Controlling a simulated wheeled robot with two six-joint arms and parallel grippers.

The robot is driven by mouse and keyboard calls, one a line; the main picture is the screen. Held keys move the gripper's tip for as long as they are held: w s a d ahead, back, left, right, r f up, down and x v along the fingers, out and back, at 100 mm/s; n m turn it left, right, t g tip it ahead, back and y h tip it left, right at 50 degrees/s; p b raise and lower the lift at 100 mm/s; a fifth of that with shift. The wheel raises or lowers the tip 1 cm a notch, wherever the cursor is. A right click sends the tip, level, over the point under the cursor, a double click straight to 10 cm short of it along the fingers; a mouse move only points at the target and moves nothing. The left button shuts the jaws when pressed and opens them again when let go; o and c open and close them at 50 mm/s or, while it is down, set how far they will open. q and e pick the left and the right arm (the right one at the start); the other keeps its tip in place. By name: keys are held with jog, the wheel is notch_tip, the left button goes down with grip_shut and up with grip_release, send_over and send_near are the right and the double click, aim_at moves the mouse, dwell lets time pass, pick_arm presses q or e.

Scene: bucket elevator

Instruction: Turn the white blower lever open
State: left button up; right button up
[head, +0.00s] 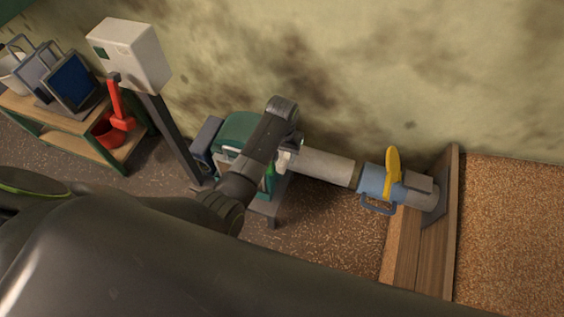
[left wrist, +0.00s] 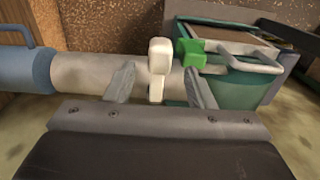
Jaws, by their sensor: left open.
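The white blower lever (left wrist: 159,56) stands upright in the left wrist view, in front of the grey pipe. In the head view only a small white part of the lever (head: 282,160) shows below my arm. My left gripper (left wrist: 160,85) is open, with one finger on each side of the lever; I cannot tell whether either touches it. In the head view my left gripper (head: 293,143) is over the blower's pipe end, partly hidden by its own arm. The green blower (head: 238,130) is partly behind my arm. My right gripper is not in view.
A bright green block (left wrist: 190,52) sits close beside the lever. A grey pipe (head: 322,167) runs to a blue coupling (head: 374,182) with a yellow handle (head: 393,168). A white control box (head: 130,55) on a post and a shelf (head: 62,122) stand at left.

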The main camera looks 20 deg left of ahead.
aim_at(282, 161)
pick_arm(q)
notch_tip(282, 161, down, 5)
jog(key=shift+f+b, duration=0.1)
jog(key=shift+b, duration=0.3)
grip_shut()
